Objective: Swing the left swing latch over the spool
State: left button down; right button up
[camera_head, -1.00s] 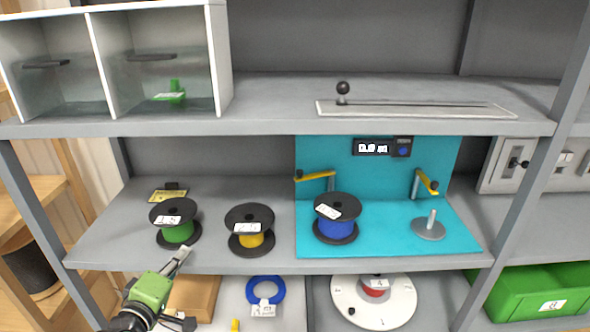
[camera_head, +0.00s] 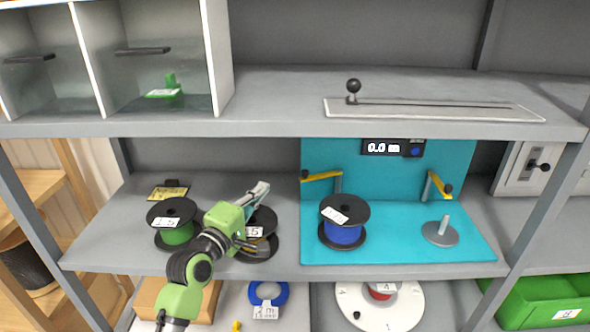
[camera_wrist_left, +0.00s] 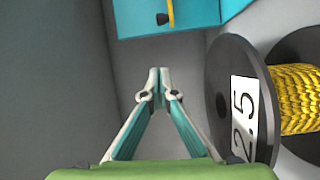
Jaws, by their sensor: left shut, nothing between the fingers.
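The left swing latch (camera_head: 321,177) is a yellow arm with a dark knob on a grey post, at the left of the turquoise station (camera_head: 400,249). Its yellow arm points left, away from the blue spool (camera_head: 343,235), which sits in front of the post. In the left wrist view a piece of yellow latch with a dark knob (camera_wrist_left: 164,18) shows at the top edge. My left gripper (camera_head: 262,188) is shut and empty above the shelf, over and beside the yellow spool (camera_head: 262,245), left of the latch. It also shows in the left wrist view (camera_wrist_left: 154,75). My right gripper is out of view.
A second yellow latch (camera_head: 440,186) and an empty spindle (camera_head: 440,230) stand at the station's right. The green spool (camera_head: 177,231) is left of my arm. The yellow spool is close right of my gripper in the wrist view (camera_wrist_left: 300,98). The upper shelf's edge (camera_head: 270,129) hangs above.

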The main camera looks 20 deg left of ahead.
pick_arm(q)
jog(key=w+d+p, duration=0.4)
jog(key=w+d, duration=0.1)
jog(key=w, duration=0.5)
jog(key=shift+w+d, duration=0.15)
jog(key=shift+w, duration=0.25)
jog(key=shift+f, duration=0.15)
